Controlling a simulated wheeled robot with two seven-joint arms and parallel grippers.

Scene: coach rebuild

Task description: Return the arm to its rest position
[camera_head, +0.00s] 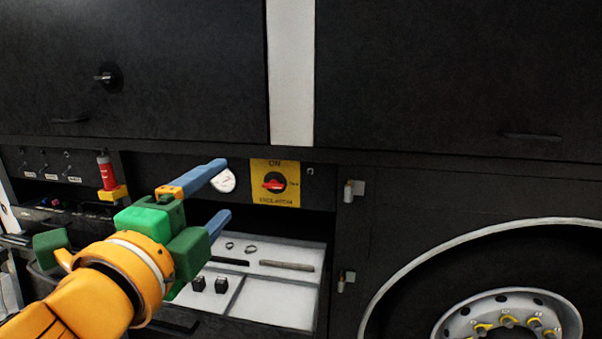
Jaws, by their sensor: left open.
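My left arm comes in from the lower left, orange with green parts. Its left gripper (222,198) has two blue fingers spread apart, with nothing between them. The gripper is in front of the dark coach side panel. The word ON shows at the plate's top. My right gripper does not show.
Below the gripper is an open white tray (277,302) holding small black blocks (222,285), rods and rings. A red cylinder (107,172) stands on a yellow bracket at left. A wheel (507,318) is at lower right. Dark locker doors (450,70) fill the upper area.

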